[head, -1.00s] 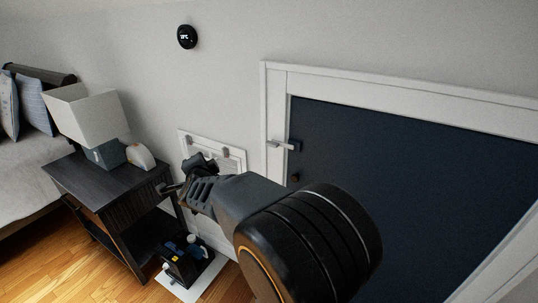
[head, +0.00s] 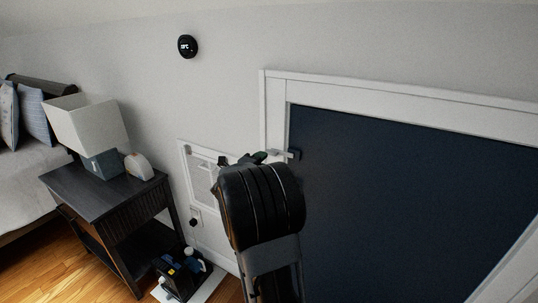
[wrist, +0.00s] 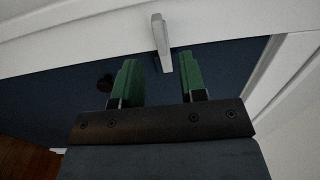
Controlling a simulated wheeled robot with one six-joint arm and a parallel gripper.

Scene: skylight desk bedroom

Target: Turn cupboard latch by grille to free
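The cupboard's dark navy door (head: 410,200) sits in a white frame. Its pale latch (head: 285,153) lies across the door's upper left edge, roughly level, reaching from the frame onto the door. The grille (head: 203,172) is a white-framed wall panel left of the door, partly covered by my arm. My gripper (head: 255,158) is mostly hidden behind my wrist in the head view, its tip just left of the latch. In the wrist view, my gripper (wrist: 158,61) has its green fingers apart. The latch (wrist: 160,38) lies between and ahead of them; contact cannot be told.
A dark nightstand (head: 95,190) with a lamp (head: 88,124) stands left, beside the bed. Dark items (head: 180,275) sit on the floor below the grille. A small dark knob (wrist: 104,82) shows on the navy door in the wrist view.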

